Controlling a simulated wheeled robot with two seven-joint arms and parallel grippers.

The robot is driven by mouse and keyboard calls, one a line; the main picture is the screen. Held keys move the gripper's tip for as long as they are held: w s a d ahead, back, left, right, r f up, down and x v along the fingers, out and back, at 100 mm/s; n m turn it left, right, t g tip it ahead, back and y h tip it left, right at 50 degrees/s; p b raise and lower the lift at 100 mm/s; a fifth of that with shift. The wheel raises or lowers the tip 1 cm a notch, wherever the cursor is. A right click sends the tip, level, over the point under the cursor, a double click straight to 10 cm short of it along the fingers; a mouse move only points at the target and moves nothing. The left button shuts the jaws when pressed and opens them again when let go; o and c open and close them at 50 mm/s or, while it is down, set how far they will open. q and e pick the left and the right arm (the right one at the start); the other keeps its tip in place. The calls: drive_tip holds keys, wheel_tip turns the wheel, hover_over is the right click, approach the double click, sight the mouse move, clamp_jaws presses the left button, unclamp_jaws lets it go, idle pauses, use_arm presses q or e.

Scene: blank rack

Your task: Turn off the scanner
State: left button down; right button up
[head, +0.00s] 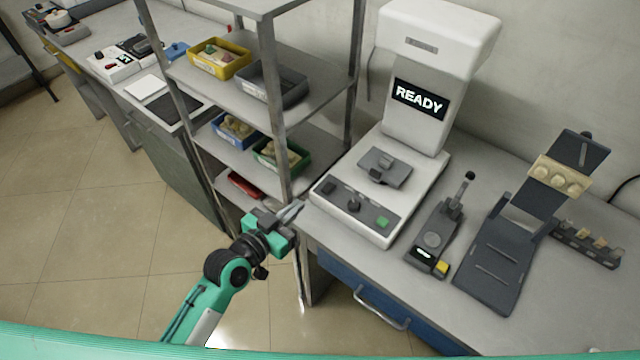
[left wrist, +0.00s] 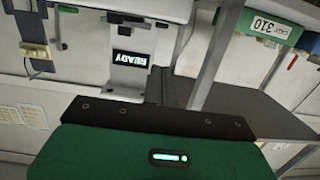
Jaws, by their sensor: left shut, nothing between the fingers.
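The scanner (head: 427,60) is a tall white machine on the grey bench, with a lit screen (head: 420,98) reading "READY". Its sloped front panel has a green button (head: 383,222), a dark knob (head: 353,205) and a dark switch (head: 328,187). A grey block-like piece (head: 384,167) sits on its base. My left gripper (head: 291,212) is shut and empty, left of the front panel and apart from it, near the rack post. The scanner's screen also shows in the left wrist view (left wrist: 130,58). My right gripper is in neither view.
A metal rack (head: 268,110) with several bins stands left of the scanner. A small dark device (head: 433,240) with a yellow button and a dark stand (head: 500,250) are on the bench to the right. A blue drawer (head: 350,290) is below the bench. The floor at left is clear.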

use_arm(q)
drive_tip(key=shift+d+r, duration=0.2)
drive_tip(key=shift+r, duration=0.85)
drive_tip(key=shift+s, duration=0.1)
drive_tip(key=p, duration=0.2)
hover_over(324, 195)
drive_tip(key=shift+s+a+f, duration=0.3)
drive_tip(key=shift+s+a, duration=0.05)
drive_tip(key=shift+s, duration=0.1)
drive_tip(key=f, duration=0.2)
drive_tip(key=shift+w+d+f, duration=0.25)
drive_tip(key=shift+w+f, duration=0.05)
drive_tip(key=shift+f, duration=0.05)
drive_tip(key=shift+w+f, duration=0.1)
drive_tip(key=shift+f, duration=0.75)
